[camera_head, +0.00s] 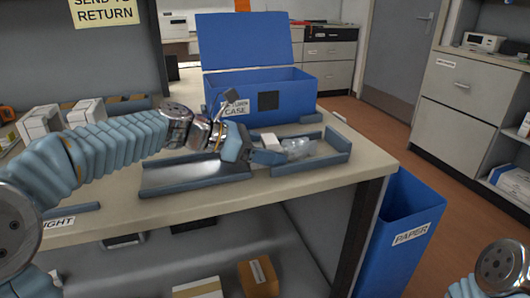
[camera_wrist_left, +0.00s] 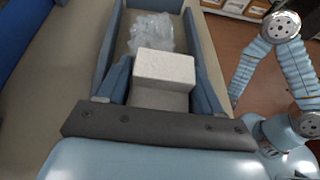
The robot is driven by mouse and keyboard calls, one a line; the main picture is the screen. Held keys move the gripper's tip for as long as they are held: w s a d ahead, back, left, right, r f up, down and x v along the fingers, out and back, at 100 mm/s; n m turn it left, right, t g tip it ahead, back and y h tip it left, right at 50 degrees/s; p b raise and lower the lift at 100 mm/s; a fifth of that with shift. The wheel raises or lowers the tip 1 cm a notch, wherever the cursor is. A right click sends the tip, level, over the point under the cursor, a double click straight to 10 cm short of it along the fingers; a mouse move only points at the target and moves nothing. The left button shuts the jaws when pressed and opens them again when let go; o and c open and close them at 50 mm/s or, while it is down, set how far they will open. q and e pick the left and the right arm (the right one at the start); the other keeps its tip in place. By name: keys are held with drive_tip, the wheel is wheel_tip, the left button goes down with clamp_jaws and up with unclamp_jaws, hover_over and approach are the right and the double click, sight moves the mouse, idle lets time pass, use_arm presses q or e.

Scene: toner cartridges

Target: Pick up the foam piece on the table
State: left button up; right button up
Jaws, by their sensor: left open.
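The foam piece is a white block (camera_head: 270,141) at the near left part of a blue-grey tray (camera_head: 312,162) on the table. In the left wrist view the foam piece (camera_wrist_left: 165,68) lies between the two blue fingers of my left gripper (camera_wrist_left: 162,85). The fingers are apart, with a gap visible beside the block, so the gripper is open. In the head view my left gripper (camera_head: 268,152) reaches in from the left, over the tray's left side, and partly covers the foam piece. My right gripper is out of view.
A crumpled clear plastic bag (camera_head: 298,147) lies in the same tray, beyond the foam. An empty grey tray (camera_head: 190,177) is to the left. An open blue bin (camera_head: 290,92) stands behind, and a blue paper bin (camera_head: 400,230) stands right of the table (camera_head: 345,178).

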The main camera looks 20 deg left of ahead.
use_arm(q)
drive_tip(key=c, duration=0.7)
